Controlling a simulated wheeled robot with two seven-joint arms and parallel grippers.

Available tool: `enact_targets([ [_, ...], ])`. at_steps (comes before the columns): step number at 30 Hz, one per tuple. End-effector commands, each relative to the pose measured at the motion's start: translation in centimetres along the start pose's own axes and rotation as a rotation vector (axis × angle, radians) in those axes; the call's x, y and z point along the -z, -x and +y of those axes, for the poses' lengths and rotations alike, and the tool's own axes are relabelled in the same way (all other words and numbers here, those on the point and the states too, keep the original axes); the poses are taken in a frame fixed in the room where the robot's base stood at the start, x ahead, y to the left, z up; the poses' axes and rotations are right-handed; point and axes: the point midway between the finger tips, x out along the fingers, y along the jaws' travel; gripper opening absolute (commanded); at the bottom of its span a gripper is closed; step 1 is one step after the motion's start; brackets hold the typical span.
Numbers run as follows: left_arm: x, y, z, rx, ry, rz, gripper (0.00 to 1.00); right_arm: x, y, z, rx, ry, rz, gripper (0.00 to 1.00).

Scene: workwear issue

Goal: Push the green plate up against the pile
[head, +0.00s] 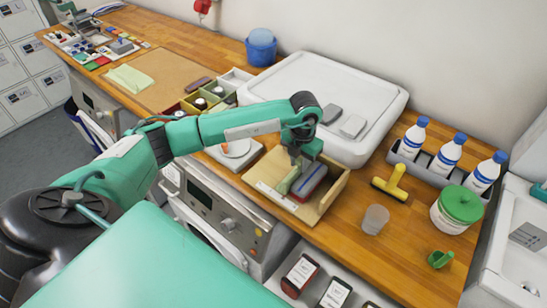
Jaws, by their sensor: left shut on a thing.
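My left gripper (298,167) reaches down into a shallow wooden tray (333,193) near the front of the counter. It is shut on the light green plate (286,183), which stands on edge in the tray. The pile (313,182), with blue and red edges showing, lies just right of the plate. The gripper partly hides both, and I cannot tell whether plate and pile touch. My right gripper is not in view.
Bottles (448,153) stand in a grey rack farther right.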

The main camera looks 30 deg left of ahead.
Motion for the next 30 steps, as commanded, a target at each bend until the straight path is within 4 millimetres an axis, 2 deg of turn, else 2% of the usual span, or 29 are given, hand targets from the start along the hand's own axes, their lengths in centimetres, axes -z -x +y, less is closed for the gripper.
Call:
enact_targets([
  [22,0.0,-0.1,-5.1,0.001,-0.002,0.0,0.14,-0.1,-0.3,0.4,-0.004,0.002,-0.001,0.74],
  [23,0.0,0.0,-5.0,0.0,0.0,0.0,0.31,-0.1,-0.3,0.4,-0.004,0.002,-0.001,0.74],
  [24,0.0,0.0,-4.9,0.0,0.0,0.0,0.39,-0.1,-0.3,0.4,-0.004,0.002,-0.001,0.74],
  [30,0.0,0.0,-4.9,0.0,0.0,0.0,0.4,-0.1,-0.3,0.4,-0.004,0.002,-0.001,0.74],
])
